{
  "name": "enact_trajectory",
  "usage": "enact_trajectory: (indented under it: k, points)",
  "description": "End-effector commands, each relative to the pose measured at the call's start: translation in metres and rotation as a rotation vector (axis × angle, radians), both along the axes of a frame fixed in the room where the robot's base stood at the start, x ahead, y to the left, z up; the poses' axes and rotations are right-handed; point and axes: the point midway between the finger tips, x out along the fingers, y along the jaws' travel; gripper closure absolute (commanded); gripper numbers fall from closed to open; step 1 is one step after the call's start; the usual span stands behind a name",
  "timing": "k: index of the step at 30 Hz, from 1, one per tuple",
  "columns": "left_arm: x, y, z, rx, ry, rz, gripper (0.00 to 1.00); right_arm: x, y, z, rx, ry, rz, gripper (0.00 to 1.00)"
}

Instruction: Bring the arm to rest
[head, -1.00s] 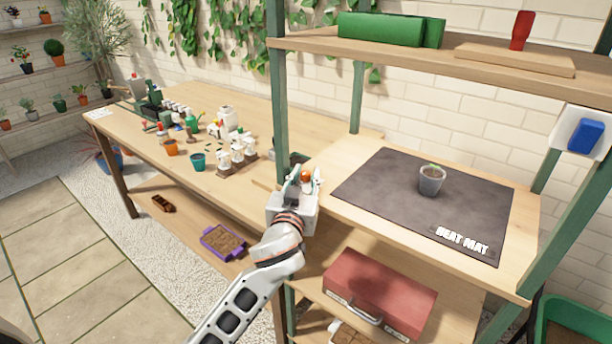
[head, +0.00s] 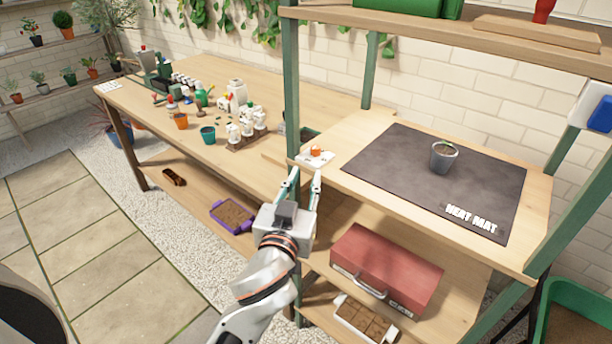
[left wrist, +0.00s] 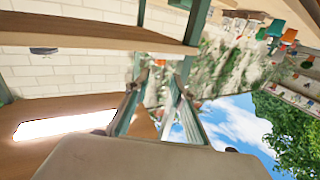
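My left gripper (head: 303,178) hangs in front of the near left corner of the heat-mat bench (head: 375,122). Its two fingers are apart, with nothing visibly held between them. The left wrist view shows the same spread fingers (left wrist: 158,85), with wall, wood and sky beyond. A small orange item on a white base (head: 316,155) sits on the bench corner just beyond the fingertips. My right gripper is in neither view.
A grey pot with a seedling (head: 444,157) stands on the dark heat mat (head: 400,165). A red toolbox (head: 385,268) is on the shelf below. Green posts (head: 292,90) frame the rack beside my arm. The long table (head: 300,95) holds pots and bottles.

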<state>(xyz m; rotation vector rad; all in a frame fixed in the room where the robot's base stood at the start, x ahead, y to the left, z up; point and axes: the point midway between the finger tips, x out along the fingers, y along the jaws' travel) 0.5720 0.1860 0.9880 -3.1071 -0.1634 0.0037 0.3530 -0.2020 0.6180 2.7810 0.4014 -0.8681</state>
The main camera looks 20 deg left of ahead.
Motion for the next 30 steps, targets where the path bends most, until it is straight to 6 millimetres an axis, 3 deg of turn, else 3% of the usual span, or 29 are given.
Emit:
enact_trajectory:
  k: [10,14,17,20,24,30]
  points:
    - [0.000,0.000,-0.001,0.000,0.001,-0.001,0.76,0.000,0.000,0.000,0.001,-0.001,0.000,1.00]
    - [-0.002,-0.003,-0.023,0.017,0.041,-0.023,0.76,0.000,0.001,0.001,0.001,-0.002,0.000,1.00]
    - [-0.012,-0.007,-0.069,0.049,0.119,-0.070,0.76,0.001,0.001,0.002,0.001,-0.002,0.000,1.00]
    - [-0.032,-0.011,-0.132,0.087,0.225,-0.137,0.76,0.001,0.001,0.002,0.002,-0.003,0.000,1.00]
    - [-0.077,-0.011,-0.219,0.120,0.366,-0.230,0.76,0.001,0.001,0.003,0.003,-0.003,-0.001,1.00]
    - [-0.157,0.001,-0.316,0.139,0.524,-0.326,0.76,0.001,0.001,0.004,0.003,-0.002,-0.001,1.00]
